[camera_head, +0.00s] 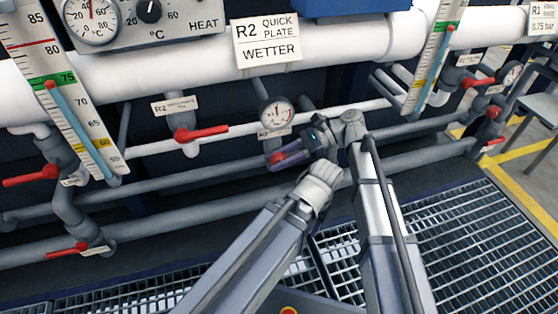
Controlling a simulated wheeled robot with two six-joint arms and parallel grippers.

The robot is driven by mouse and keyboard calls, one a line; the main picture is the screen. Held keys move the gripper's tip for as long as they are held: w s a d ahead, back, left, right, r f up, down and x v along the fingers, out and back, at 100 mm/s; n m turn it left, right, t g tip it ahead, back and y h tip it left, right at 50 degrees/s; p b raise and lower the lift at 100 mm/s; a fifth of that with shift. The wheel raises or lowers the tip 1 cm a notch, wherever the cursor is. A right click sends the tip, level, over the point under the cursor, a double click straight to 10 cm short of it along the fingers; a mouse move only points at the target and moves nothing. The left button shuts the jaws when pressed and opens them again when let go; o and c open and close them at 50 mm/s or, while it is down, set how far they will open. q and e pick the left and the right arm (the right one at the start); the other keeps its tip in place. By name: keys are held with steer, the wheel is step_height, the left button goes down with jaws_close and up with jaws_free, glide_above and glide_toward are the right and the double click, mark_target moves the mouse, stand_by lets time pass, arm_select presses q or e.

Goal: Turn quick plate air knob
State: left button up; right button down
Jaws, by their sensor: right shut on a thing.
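The R2 QUICK PLATE WETTER sign (267,42) hangs on the thick white pipe. Below it a small round gauge (277,113) with a white tag under it stands on a thin pipe. A red knob (276,157) sits just below that tag, with its right part covered by my right gripper. My right gripper (287,156) reaches in from the right and is shut on the red knob, its fingers pointing left. My left gripper is not in view.
A red-handled valve (202,133) stands to the left on a white pipe. More red handles (32,175) are at the far left and right. Tall thermometer scales (75,100) flank the area. Grey pipes (200,209) run behind my arm; metal grating (480,240) lies below.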

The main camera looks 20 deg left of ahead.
steer(key=g+y+b, duration=0.1)
steer(key=b, duration=0.2)
steer(key=shift+f+y, duration=0.3)
steer(key=shift+f, duration=0.05)
steer(key=shift+r+y+b, duration=0.3)
steer(key=shift+b, duration=0.25)
steer(key=c, duration=0.8)
jaws_free()
steer(key=shift+c, duration=0.2)
steer(key=p+v, duration=0.1)
steer(key=v, duration=0.7)
steer(key=shift+f, duration=0.1)
